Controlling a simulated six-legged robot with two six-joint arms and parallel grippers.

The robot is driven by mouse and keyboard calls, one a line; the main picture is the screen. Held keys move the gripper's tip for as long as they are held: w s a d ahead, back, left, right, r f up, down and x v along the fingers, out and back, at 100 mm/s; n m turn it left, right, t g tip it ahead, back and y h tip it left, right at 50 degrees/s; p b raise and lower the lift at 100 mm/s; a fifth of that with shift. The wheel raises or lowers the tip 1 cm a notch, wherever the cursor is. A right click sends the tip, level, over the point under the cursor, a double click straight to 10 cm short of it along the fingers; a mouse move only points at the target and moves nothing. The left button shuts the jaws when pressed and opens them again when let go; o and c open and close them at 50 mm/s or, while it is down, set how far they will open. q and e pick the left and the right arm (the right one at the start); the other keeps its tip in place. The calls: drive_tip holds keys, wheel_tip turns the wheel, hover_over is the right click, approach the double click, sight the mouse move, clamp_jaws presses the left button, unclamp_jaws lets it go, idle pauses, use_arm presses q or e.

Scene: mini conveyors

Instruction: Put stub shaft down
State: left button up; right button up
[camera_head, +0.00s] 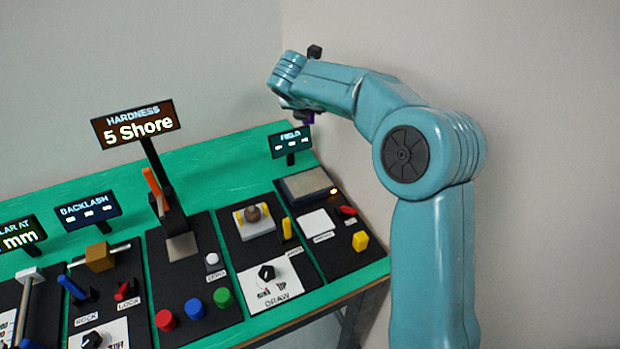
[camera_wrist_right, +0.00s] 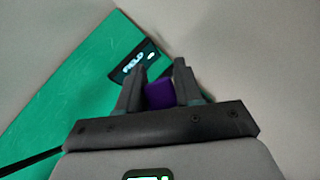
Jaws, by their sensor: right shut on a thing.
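A purple piece (camera_wrist_right: 160,94), which I take to be the stub shaft, sits between the dark fingers of my right gripper (camera_wrist_right: 157,88) in the right wrist view. The fingers are shut on it. In the head view my right gripper (camera_head: 306,117) is at the far end of the teal arm, above the back right of the green bench, and only a small purple bit shows under it. The shaft's lower end is hidden. The FIELD station plate (camera_head: 306,183) lies below and in front of the gripper. My left gripper is not in view.
The green bench (camera_head: 215,165) carries several black panels. The FIELD display (camera_head: 291,143) stands near the gripper. The HARDNESS display (camera_head: 135,124) rises at the left on a post. Buttons, a white pad (camera_head: 315,223) and a yellow knob (camera_head: 360,241) crowd the panels. Walls stand close behind.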

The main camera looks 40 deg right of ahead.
drive_tip(key=f+b, duration=0.1)
drive_tip(key=f, duration=0.6)
drive_tip(key=f+b, duration=0.2)
drive_tip(key=f, duration=0.5)
drive_tip(key=shift+a+f, duration=0.2)
drive_tip(key=shift+f, duration=0.1)
wheel_tip(320, 180, down, 5)
drive_tip(key=shift+d+f+b, duration=0.1)
drive_tip(key=shift+f+b, duration=0.05)
drive_tip(key=shift+b, duration=0.3)
drive_tip(key=shift+s, duration=0.1)
drive_tip(key=shift+f, duration=0.15)
drive_tip(key=o, duration=1.1)
